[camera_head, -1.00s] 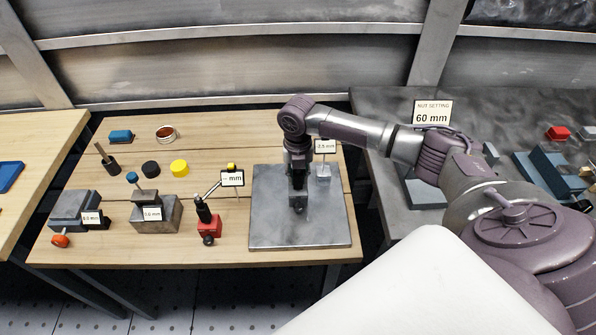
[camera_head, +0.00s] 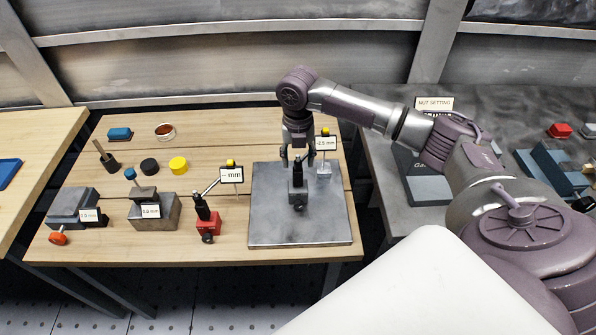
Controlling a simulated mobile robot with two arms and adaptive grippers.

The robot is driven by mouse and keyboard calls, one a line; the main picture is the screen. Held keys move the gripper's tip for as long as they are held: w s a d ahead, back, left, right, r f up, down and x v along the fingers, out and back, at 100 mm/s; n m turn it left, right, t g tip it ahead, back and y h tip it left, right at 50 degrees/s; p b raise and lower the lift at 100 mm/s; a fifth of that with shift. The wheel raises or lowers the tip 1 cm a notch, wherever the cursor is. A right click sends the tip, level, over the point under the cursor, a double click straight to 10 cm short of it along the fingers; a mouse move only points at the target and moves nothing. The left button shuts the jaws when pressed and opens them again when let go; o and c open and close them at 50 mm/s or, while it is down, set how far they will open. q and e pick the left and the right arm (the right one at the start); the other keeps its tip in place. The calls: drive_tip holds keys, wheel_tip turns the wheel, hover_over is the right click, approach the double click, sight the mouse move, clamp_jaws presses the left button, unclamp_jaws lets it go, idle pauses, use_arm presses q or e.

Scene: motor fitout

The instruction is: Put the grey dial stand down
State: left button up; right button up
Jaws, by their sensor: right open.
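The grey dial stand (camera_head: 298,194) stands upright on the square grey metal plate (camera_head: 270,228), near the plate's middle. Its base is a small grey block with a dark post on top. My right gripper (camera_head: 298,160) is open just above and around the top of the post, pointing down. My left gripper is not in view.
A red dial stand (camera_head: 208,224) with a blank "-- mm" label stands left of the plate. Grey vise blocks (camera_head: 155,212) and (camera_head: 75,205) sit further left. Yellow (camera_head: 179,166) and black (camera_head: 150,167) discs lie behind. The plate's front is clear.

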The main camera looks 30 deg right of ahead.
wheel_tip(320, 180, up, 7)
drive_tip(key=shift+f+b, duration=0.2)
drive_tip(key=shift+b, duration=0.35)
drive_tip(key=shift+f, duration=0.1)
